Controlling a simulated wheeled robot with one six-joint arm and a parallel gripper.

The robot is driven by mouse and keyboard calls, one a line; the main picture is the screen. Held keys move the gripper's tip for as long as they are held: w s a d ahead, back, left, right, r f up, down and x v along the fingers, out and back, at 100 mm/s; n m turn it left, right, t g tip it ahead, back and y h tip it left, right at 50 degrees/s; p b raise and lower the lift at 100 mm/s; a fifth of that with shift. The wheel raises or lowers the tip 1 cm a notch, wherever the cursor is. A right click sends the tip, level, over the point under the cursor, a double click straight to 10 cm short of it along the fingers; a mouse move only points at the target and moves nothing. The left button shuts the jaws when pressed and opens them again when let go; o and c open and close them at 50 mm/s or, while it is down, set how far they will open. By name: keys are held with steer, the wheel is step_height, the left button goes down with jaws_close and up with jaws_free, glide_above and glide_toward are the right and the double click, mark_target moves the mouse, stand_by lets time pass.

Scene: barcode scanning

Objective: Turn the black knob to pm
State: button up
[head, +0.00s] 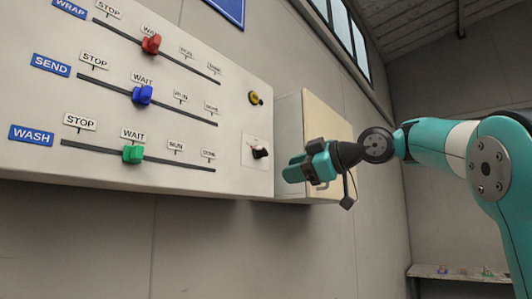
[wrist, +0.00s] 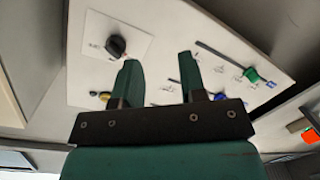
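The black knob (head: 261,152) is on a white plate at the lower right of the wall panel (head: 60,195) in the head view. In the wrist view the knob (wrist: 116,46) sits on its white plate, with small markings too blurred to read. My gripper (head: 290,172) is right of the knob in the head view, apart from it. In the wrist view my gripper (wrist: 163,75) has its two green fingers spread with nothing between them. The knob is up and left of the left finger.
The panel carries a red slider (head: 151,44), a blue slider (head: 142,95) and a green slider (head: 133,154), all near WAIT. A yellow button (head: 254,98) is above the knob. A cream box (head: 325,115) juts from the wall behind my gripper.

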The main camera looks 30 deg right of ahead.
mark_target(265, 151)
steer(key=s+d+r+n+t, duration=0.2)
steer(key=s+d+r+n, duration=0.15)
steer(key=d+r, duration=0.3)
steer(key=shift+a+p+x, duration=0.2)
steer(key=shift+p+x, duration=1.25)
steer(key=shift+x, duration=2.75)
steer(key=shift+a+p+x, duration=0.15)
steer(key=shift+p+x, duration=1.3)
steer(key=shift+x, duration=2.75)
steer(key=shift+s, duration=0.15)
jaws_close()
